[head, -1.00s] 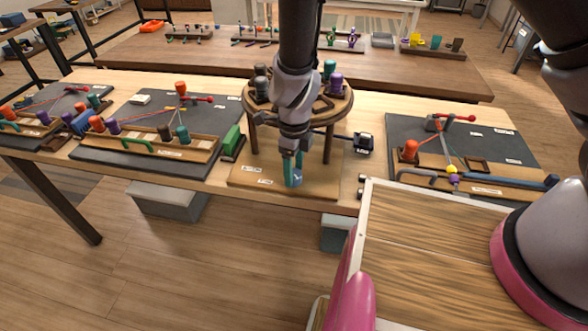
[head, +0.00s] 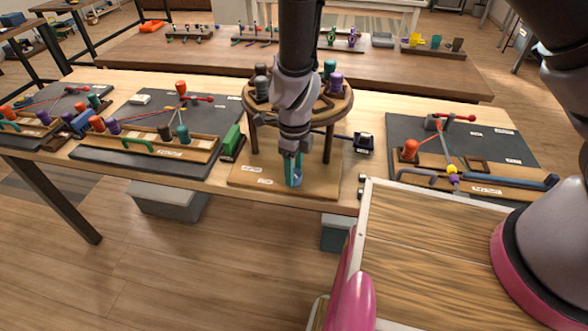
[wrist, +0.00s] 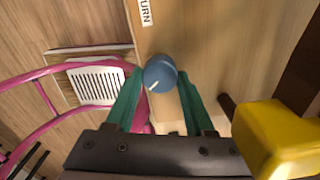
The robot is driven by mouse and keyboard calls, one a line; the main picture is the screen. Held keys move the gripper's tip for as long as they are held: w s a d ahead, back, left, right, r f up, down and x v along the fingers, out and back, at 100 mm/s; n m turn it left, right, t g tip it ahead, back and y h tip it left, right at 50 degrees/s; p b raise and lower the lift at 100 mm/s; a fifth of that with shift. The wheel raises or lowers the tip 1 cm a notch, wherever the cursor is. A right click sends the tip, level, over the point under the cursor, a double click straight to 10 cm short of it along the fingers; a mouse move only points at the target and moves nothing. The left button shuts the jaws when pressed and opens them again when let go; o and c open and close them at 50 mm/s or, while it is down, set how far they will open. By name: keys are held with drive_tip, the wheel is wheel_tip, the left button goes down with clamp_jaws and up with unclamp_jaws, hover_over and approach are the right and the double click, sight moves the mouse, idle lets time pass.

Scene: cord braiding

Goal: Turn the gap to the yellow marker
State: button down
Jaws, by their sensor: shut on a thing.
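The round wooden stand (head: 343,108) rises from a light wooden base on the table. Dark bobbins (head: 261,86) sit at its left, with a teal bobbin (head: 330,68) and a purple bobbin (head: 336,82) at its right. My arm covers the middle of its top, and I cannot make out the gap. My gripper (head: 293,180) is low at the stand's front, its teal fingers on both sides of a blue round knob (wrist: 160,72) with a white line. A yellow block (wrist: 278,138) is close at lower right in the wrist view; I cannot tell whether it is the marker.
A green block (head: 231,140) stands left of the base. Dark boards with pegs and cords lie at left (head: 120,158) and right (head: 400,128). A dark-headed rod (head: 363,143) sticks out right of the stand. The table's front edge is close to the base.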

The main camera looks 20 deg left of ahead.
drive_tip(key=shift+m, duration=2.8)
drive_tip(key=c, duration=0.5)
unclamp_jaws()
drive_tip(key=shift+c, duration=0.2)
wheel_tip(320, 180, up, 11)
